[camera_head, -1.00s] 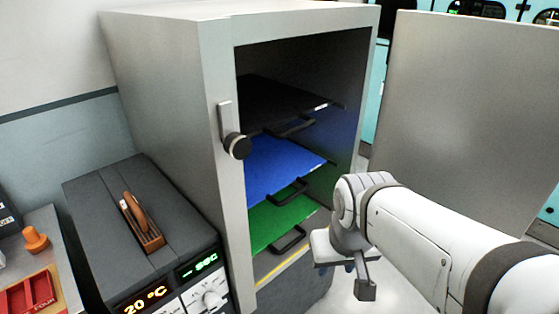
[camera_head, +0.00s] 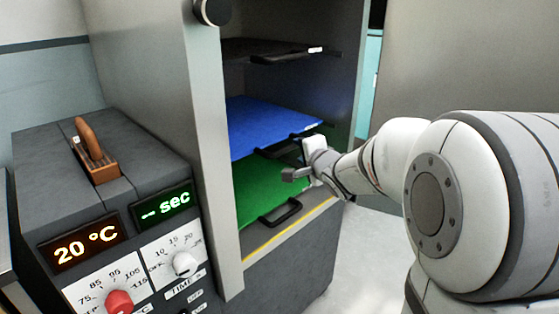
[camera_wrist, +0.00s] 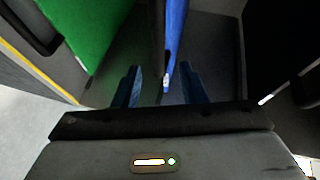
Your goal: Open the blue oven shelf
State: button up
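The blue oven shelf (camera_head: 268,125) sits inside the open oven, between a black shelf above and a green shelf below. Its dark handle (camera_head: 288,143) is at its front edge, partly hidden by my gripper (camera_head: 300,160). My gripper is at the oven opening, close to the front right part of the blue shelf. In the wrist view the two blue fingers are apart, and my gripper (camera_wrist: 160,85) is open. The blue shelf (camera_wrist: 175,40) shows edge-on there, in line with the gap between the fingers. I cannot tell whether they touch the handle.
The green shelf (camera_head: 262,190) with its handle (camera_head: 280,213) lies just below my gripper. The black shelf (camera_head: 270,50) is above. The oven door (camera_head: 460,60) stands open at the right. A control box (camera_head: 110,215) stands at the left of the oven.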

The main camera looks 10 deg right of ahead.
jog(key=w+a+f+y+b, duration=0.1)
jog(key=w+a+f+b, duration=0.1)
jog(key=w, duration=0.6)
jog(key=shift+w+a+b, duration=0.25)
jog(key=shift+b, duration=0.3)
jog(key=shift+f, duration=0.1)
jog(key=shift+c, duration=0.4)
grip_shut()
